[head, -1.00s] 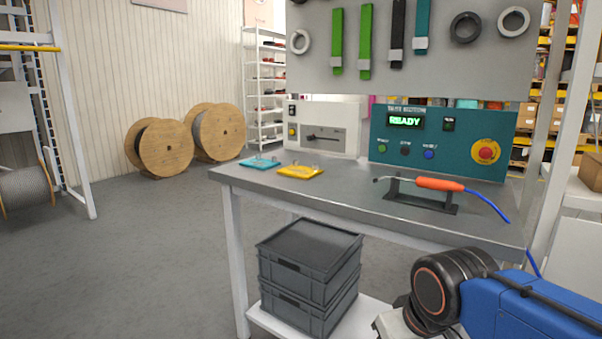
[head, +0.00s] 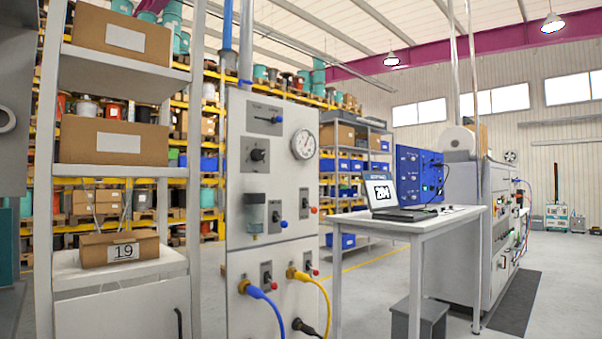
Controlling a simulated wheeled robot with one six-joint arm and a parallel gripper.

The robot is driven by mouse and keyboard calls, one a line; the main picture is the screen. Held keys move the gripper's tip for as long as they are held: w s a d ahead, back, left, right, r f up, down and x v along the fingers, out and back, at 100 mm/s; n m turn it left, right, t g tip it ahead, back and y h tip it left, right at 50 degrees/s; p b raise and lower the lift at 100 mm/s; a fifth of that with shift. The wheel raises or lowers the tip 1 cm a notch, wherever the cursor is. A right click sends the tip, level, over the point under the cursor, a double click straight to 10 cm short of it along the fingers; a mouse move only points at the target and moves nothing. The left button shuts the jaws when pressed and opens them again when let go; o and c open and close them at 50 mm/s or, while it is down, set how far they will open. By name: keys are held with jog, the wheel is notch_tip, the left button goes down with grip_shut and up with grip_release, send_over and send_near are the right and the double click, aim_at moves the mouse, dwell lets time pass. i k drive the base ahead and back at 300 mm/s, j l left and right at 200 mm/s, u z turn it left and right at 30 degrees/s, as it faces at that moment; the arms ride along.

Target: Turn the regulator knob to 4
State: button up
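A tall light-grey panel stands in the middle of the head view. A black knob (head: 258,154) on a dark square plate sits in its upper left part, and I take it for the regulator knob. Its markings and pointer are too small to read. A round white pressure gauge (head: 303,144) is to the right of the knob. My gripper is not in view.
Blue and yellow hoses (head: 262,293) hang from the lower panel. A shelf with cardboard boxes (head: 122,38) stands close on the left. A white table (head: 408,224) with a laptop (head: 384,195) and a grey stool (head: 420,312) are on the right.

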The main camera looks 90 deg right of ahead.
aim_at(257, 154)
jog(key=z, duration=1.75)
jog(key=i+j+z, duration=0.1)
jog(key=z, duration=0.3)
jog(key=j+z, duration=0.6)
jog(key=z, duration=0.15)
